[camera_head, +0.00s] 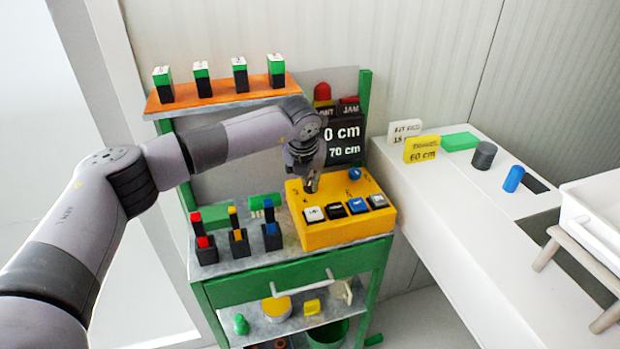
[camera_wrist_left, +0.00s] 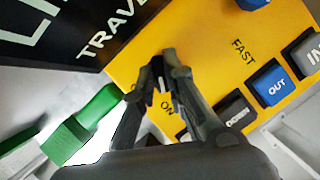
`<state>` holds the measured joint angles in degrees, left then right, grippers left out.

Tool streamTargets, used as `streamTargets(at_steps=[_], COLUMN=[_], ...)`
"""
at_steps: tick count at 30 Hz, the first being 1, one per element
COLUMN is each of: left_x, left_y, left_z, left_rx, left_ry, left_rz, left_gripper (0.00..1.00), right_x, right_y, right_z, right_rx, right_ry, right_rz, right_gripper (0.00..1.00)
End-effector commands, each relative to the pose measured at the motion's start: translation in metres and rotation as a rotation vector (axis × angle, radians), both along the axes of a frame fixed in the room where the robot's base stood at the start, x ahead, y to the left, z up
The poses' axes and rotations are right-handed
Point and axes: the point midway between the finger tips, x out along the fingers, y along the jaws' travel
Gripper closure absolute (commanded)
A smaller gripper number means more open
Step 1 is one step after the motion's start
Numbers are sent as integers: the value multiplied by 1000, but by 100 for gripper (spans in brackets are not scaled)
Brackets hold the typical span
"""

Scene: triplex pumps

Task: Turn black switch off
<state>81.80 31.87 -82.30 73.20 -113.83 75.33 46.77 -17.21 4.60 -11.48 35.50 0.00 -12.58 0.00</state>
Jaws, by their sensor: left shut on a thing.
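A yellow control box (camera_head: 340,233) stands on the green cart's top; it also fills the upper right of the left wrist view (camera_wrist_left: 210,35). My left gripper (camera_head: 312,184) reaches down to the back left part of the box. In the left wrist view its two fingertips (camera_wrist_left: 163,78) are shut around the small black switch (camera_wrist_left: 158,72), which shows as a dark piece with a light stripe between them. The ON label lies just beside the fingers. The fingers hide most of the switch, so its exact position cannot be told. My right gripper is not in view.
Blue knob (camera_head: 355,173) and a row of push buttons, including blue OUT (camera_wrist_left: 270,84), sit on the same box. Black sign (camera_head: 345,140) stands behind it. Coloured switch blocks (camera_head: 238,243) stand to the left. A white bench (camera_head: 470,215) is at right.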

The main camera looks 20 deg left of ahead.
Motion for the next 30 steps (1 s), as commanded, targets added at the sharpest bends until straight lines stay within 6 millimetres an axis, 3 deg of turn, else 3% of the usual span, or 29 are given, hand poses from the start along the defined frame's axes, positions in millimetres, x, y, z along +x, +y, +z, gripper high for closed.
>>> streamTargets(at_steps=[9,19,20,30], left_x=[-1,-1,-1,-1], left_y=[2,1,1,1], left_z=[-4,-2,-3,-2], left_rx=[1,2,2,1], left_ry=[4,4,4,4], left_rz=[-107,-134,-133,-134], left_gripper=[100,100,88,68], right_x=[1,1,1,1], right_y=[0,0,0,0], right_z=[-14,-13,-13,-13], right_rx=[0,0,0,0], right_ry=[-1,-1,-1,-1], right_rz=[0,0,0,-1], right_gripper=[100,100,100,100])
